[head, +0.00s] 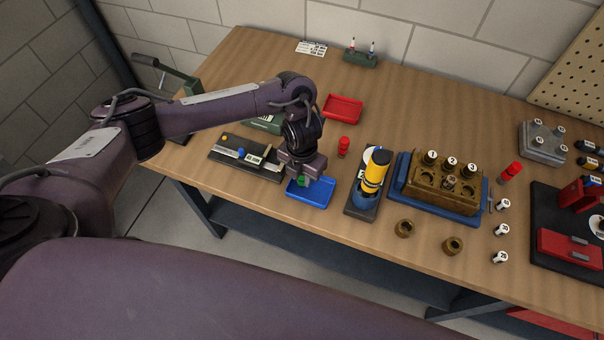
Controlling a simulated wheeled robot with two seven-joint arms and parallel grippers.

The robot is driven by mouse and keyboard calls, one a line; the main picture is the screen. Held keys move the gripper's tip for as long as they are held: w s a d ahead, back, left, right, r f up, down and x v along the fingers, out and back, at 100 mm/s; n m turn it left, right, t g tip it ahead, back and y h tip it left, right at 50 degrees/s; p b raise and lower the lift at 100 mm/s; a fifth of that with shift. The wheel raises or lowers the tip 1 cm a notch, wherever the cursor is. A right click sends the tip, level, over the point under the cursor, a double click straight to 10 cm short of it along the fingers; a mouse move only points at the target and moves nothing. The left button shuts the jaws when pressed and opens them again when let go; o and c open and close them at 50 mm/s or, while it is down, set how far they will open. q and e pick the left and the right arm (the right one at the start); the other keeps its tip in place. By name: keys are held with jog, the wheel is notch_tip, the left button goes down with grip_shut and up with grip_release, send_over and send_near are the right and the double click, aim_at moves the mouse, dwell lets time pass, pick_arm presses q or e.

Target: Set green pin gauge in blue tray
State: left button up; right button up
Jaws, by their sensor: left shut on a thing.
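The blue tray (321,192) lies on the wooden bench near its front edge. My left gripper (302,178) points down over the left part of the tray. It is shut on the green pin gauge (302,182), of which only a small green part shows below the fingers. I cannot tell whether the gauge touches the tray floor. My right gripper is not in view.
A black fixture (231,153) stands left of the tray, and a red pin gauge (344,146) stands behind it. A yellow and blue device (376,172) stands close on the right. A red tray (343,107) lies farther back.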

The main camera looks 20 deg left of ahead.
pick_arm(q)
jog(key=shift+f, duration=0.2)
jog(key=o, duration=0.9)
jog(key=shift+r, duration=0.15)
jog(key=shift+r, duration=0.25)
notch_tip(320, 180, up, 12)
jog(key=shift+f+p, duration=0.15)
jog(key=shift+p, duration=0.9)
